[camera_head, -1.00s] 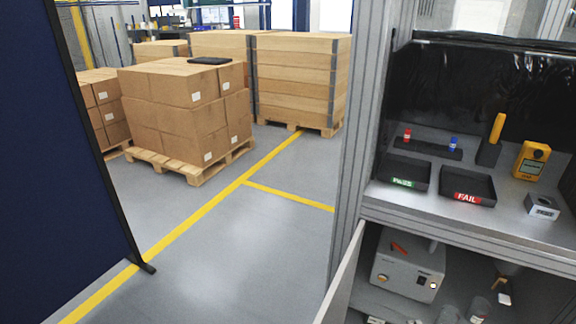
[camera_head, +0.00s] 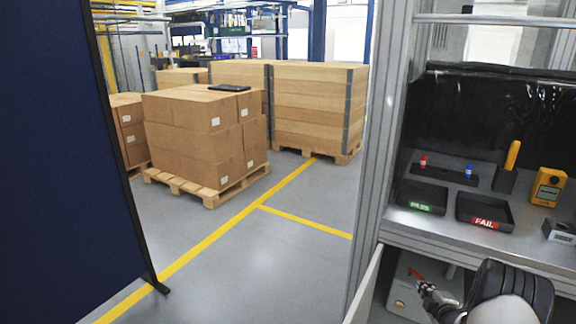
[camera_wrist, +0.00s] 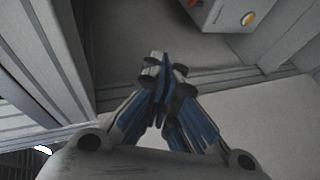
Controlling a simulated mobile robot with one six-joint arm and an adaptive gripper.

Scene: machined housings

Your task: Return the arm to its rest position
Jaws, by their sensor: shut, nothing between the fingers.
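My gripper (camera_head: 428,291) shows at the lower right of the head view, in front of the lower compartment of the workbench. In the wrist view my gripper (camera_wrist: 165,75) has its fingers together with nothing between them. A grey box-shaped device (camera_head: 402,292) sits in the lower compartment, partly hidden behind my gripper and arm. A corner of it also shows at the top of the wrist view (camera_wrist: 228,8), apart from the fingertips.
The workbench top holds a PASS tray (camera_head: 421,197), a FAIL tray (camera_head: 484,212) and a yellow meter (camera_head: 548,187). An open cabinet door (camera_head: 364,287) and a metal post (camera_head: 375,150) stand left of my gripper.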

